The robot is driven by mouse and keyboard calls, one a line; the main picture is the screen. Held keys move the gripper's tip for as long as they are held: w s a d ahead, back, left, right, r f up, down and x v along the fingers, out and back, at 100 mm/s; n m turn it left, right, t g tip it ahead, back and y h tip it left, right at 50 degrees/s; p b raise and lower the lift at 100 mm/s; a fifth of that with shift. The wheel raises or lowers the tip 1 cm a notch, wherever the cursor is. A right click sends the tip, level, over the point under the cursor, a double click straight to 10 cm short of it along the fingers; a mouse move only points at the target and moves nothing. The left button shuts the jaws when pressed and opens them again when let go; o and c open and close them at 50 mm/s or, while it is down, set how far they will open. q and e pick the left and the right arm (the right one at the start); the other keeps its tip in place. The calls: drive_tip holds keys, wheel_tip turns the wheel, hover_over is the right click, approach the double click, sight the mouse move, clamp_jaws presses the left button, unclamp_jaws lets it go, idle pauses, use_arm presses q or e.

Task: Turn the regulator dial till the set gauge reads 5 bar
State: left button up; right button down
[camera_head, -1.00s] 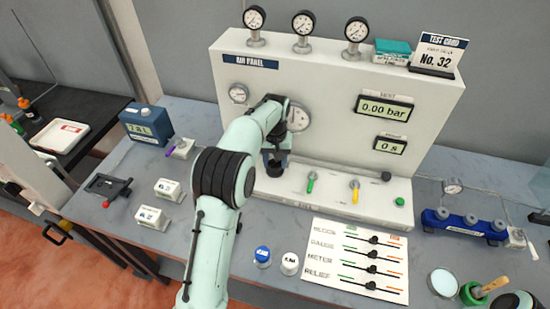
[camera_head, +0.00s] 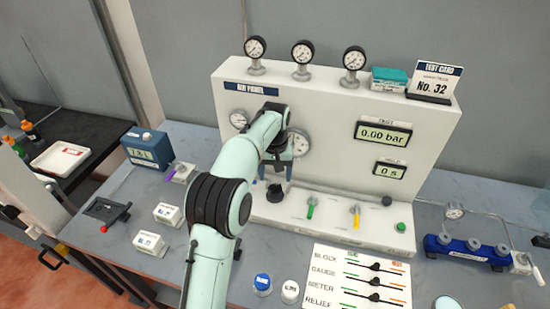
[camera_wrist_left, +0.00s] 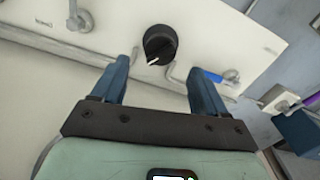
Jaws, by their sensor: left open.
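The black regulator dial (camera_head: 275,193) sits on the ledge of the air panel. In the left wrist view the dial (camera_wrist_left: 160,44) shows a white pointer mark and lies beyond my open fingertips, between their lines. My left gripper (camera_head: 277,172) is open and empty, above the dial and apart from it; its two blue fingers (camera_wrist_left: 163,75) show in the wrist view. Two round gauges are on the panel face: a small one (camera_head: 239,119) and a larger one (camera_head: 299,142), partly hidden by my arm. Their readings are too small to tell. My right gripper is not in view.
Green (camera_head: 309,211) and yellow (camera_head: 355,216) levers stand on the ledge right of the dial. The panel display (camera_head: 384,134) reads 0.00 bar. Three gauges (camera_head: 302,51) stand on top. A slider card (camera_head: 360,277) lies in front.

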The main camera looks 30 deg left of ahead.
sight(275, 186)
use_arm(q)
wheel_tip(275, 186, up, 8)
drive_tip(key=shift+f, duration=0.15)
idle(0.6)
